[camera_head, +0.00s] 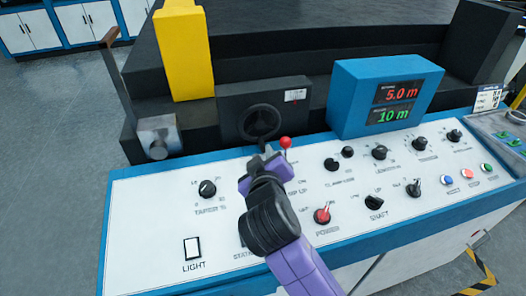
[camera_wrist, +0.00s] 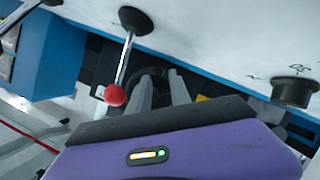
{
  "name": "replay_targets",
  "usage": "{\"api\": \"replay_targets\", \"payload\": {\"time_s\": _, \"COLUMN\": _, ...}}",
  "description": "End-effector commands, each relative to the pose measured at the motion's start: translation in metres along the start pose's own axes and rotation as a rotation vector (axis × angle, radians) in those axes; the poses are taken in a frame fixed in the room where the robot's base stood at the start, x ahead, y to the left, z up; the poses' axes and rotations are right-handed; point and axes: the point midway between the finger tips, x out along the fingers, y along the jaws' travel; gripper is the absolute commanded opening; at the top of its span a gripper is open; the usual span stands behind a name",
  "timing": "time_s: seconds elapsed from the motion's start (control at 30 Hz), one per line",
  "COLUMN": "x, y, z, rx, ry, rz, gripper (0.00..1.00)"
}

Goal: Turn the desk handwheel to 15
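The black desk handwheel (camera_head: 259,122) is mounted on the front of a dark box at the back of the desk. A small white label (camera_head: 295,95) sits to its upper right, too small to read. My gripper (camera_head: 266,152) is just in front of and below the wheel. In the wrist view my gripper (camera_wrist: 160,84) shows two grey fingers apart, with a gap between them. The dark handwheel (camera_wrist: 168,74) shows beyond and between the fingers, partly hidden by them. I cannot tell whether the fingers touch its rim.
A lever with a red ball (camera_head: 285,142) stands close to the right of my gripper; its red ball (camera_wrist: 115,95) is left of the fingers. A blue display box (camera_head: 352,105) reads 5.0 m and 10 m. Several knobs, including a red one (camera_head: 322,215), cover the white panel (camera_head: 150,215).

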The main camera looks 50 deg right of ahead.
Motion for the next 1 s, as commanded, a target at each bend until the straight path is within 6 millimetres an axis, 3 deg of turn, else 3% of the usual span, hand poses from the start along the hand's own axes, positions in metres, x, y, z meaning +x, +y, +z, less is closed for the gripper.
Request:
{"api": "replay_targets", "payload": {"time_s": 0.1, "x": -0.018, "y": -0.001, "z": 0.001, "rx": 0.0, "ry": 0.001, "rz": -0.002, "gripper": 0.24}}
{"api": "replay_targets", "payload": {"time_s": 0.3, "x": -0.033, "y": 0.0, "z": 0.0, "rx": 0.0, "ry": 0.0, "rz": -0.001, "gripper": 0.24}}
{"api": "replay_targets", "payload": {"time_s": 0.87, "x": -0.034, "y": 0.0, "z": 0.0, "rx": 0.001, "ry": -0.001, "rz": 0.0, "gripper": 0.24}}
{"api": "replay_targets", "payload": {"time_s": 1.0, "x": -0.034, "y": -0.001, "z": -0.008, "rx": 0.002, "ry": 0.032, "rz": -0.003, "gripper": 0.24}}
